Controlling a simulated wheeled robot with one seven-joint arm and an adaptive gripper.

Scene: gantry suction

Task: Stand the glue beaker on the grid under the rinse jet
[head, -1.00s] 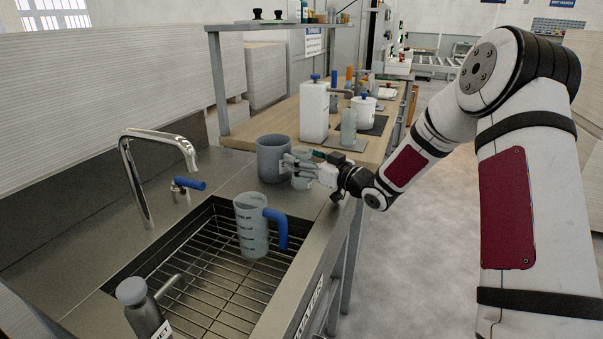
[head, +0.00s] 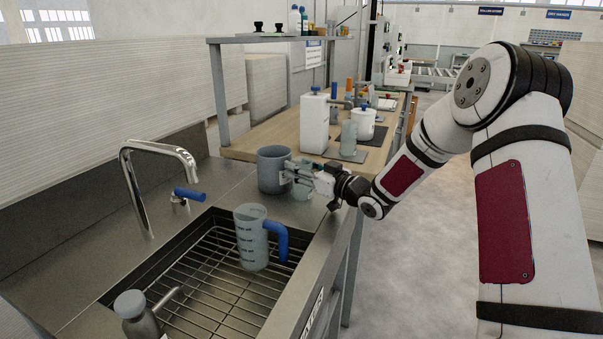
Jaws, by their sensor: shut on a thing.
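I cannot tell whether the beaker touches the counter. The wire grid (head: 210,262) lies in the sink. The chrome tap (head: 160,147), with a blue lever (head: 189,195), arches near the sink's back edge; I cannot tell whether it is the rinse jet.
A clear graduated jug (head: 251,240) with a blue handle stands on the grid's right part. A wooden bench (head: 262,136) behind holds a white dispenser (head: 314,125) and pots. The grid's middle is free.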

